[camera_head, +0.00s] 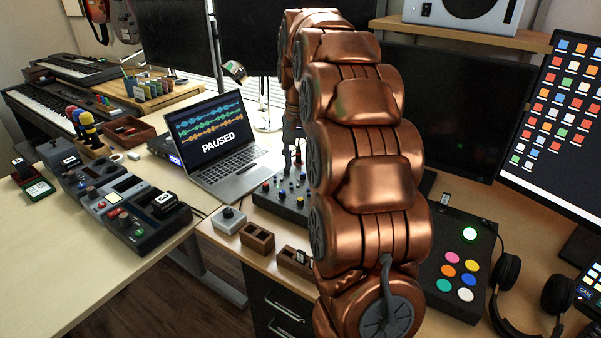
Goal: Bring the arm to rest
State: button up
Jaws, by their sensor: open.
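My copper arm rises through the middle of the view, bends at the top and comes down on its far side. My gripper (292,158) shows as a dark, narrow shape left of the arm, pointing down above the small mixer (268,198) with coloured knobs. It is partly hidden by my arm, and its fingers are small in the picture. It is open, and I see nothing held in it. I cannot tell how far above the mixer it is.
A laptop (222,152) reading "PAUSED" stands left of the gripper. A button pad (452,268) and headphones (505,275) lie to the right. Small wooden holders (257,238) sit near the front edge. Monitors (455,110) stand behind. The left desk (75,250) has bare room in front.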

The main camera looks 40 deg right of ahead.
jog(key=shift+r, duration=0.65)
jog(key=s+a+f+n+g, duration=0.1)
jog(key=s+a+f+n, duration=0.15)
jog(key=s+a, duration=0.45)
jog(key=s+a+f+n+g, duration=0.1)
jog(key=s+a+f+n, duration=0.15)
jog(key=s+a, duration=0.5)
jog(key=s+a+f+n+g, duration=0.15)
jog(key=s+a+f, duration=0.3)
jog(key=s, duration=0.45)
jog(key=s+a+f+n+t, duration=0.1)
jog(key=s+a+f+n, duration=0.2)
jog(key=s+a, duration=0.35)
jog(key=s+d+p+v, duration=0.1)
jog(key=s+p+v, duration=0.1)
jog(key=p+v, duration=0.6)
jog(key=s+r+p+v, duration=0.1)
jog(key=s+p+v, duration=0.1)
jog(key=p+v, duration=0.6)
jog(key=shift+d+r, duration=0.4)
jog(key=shift+r, duration=0.45)
